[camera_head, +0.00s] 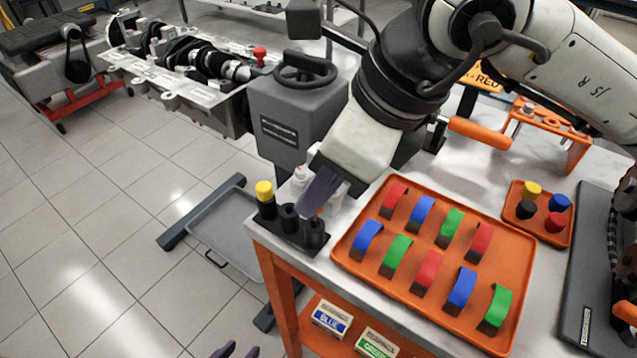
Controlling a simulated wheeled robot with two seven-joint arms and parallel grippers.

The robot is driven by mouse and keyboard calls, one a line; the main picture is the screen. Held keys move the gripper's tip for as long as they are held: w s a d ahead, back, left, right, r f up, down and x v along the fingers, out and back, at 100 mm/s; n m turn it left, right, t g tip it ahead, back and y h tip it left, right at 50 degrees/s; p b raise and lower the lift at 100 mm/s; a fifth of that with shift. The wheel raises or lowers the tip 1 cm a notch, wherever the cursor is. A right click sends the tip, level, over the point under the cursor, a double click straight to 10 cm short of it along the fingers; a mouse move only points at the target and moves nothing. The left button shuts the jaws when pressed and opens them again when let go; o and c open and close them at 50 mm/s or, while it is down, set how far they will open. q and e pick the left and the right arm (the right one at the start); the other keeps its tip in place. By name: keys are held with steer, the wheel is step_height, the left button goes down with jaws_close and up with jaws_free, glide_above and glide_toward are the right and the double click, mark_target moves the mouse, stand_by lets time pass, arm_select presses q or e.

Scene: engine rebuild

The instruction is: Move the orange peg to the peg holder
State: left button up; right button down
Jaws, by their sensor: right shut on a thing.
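The black peg holder (292,238) stands on the near left corner of the table. A yellow-topped peg (265,192) is upright in its left end, and two black sockets show beside it. My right gripper (312,205) reaches down from the upper right, with its dark fingers just above and behind the holder. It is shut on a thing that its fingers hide. I cannot see an orange peg anywhere. My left gripper (237,350) shows only as two dark fingertips, apart and empty, at the bottom edge, low and left of the table.
An orange tray (345,262) of coloured curved pieces lies right of the holder. A small orange tray (514,212) holds yellow, blue, black and red pegs. An orange-handled tool (480,134) is at the back.

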steer(key=shift+f+b, duration=0.45)
steer(key=shift+f, duration=0.05)
steer(key=shift+f+b, duration=0.45)
steer(key=shift+b, duration=0.05)
stand_by(0.3)
steer(key=shift+f+b, duration=0.8)
steer(key=shift+b, duration=0.1)
steer(key=c, duration=1.9)
jaws_free()
steer(key=shift+o, duration=0.2)
steer(key=shift+r, duration=0.15)
steer(key=shift+r+p, duration=0.55)
steer(key=shift+r, duration=0.8)
